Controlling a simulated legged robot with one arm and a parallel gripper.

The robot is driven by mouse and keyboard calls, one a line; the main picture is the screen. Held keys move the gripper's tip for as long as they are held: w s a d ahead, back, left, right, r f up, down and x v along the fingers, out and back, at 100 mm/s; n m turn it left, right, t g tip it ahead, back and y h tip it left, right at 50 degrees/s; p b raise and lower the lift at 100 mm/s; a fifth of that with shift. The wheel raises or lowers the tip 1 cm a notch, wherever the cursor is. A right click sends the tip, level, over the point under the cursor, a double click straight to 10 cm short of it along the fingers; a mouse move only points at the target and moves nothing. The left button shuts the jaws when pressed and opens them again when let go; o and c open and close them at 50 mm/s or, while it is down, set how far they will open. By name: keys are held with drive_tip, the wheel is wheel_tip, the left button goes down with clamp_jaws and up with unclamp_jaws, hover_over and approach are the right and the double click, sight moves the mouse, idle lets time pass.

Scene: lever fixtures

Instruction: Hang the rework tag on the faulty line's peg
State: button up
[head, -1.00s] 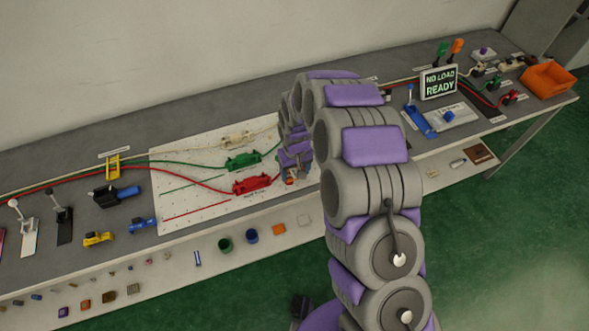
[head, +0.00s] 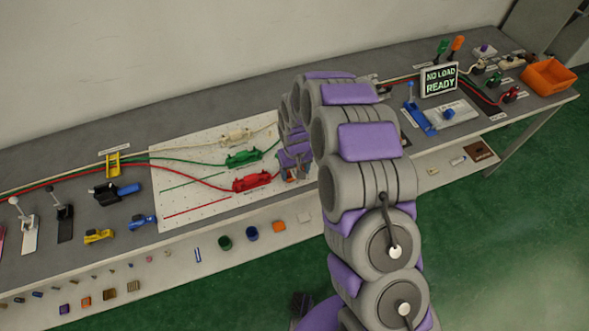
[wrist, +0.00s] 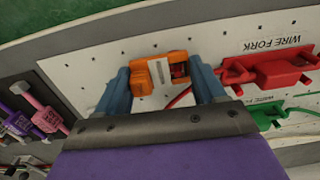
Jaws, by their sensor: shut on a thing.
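In the wrist view, my gripper (wrist: 165,85) is shut on an orange block-like piece (wrist: 150,78) with a pale strip and a dark red part at its right. I cannot tell for sure that this piece is the rework tag. It is over the white pegboard (wrist: 100,55). In the head view, my gripper (head: 292,174) is at the board's right part, largely hidden by my arm. The red line's fixture (head: 252,181), green fixture (head: 243,158) and whitish fixture (head: 236,135) lie to its left. I cannot make out a tag peg or which line is faulty.
A "NO LOAD READY" screen (head: 439,80) stands on the bench right of my arm. Pink-handled parts (wrist: 40,108) show in the wrist view.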

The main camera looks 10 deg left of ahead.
drive_tip(key=shift+f, duration=0.6)
drive_tip(key=o, duration=1.1)
drive_tip(key=shift+r, duration=0.1)
drive_tip(key=shift+r+p, duration=1.2)
drive_tip(key=shift+r, duration=2.25)
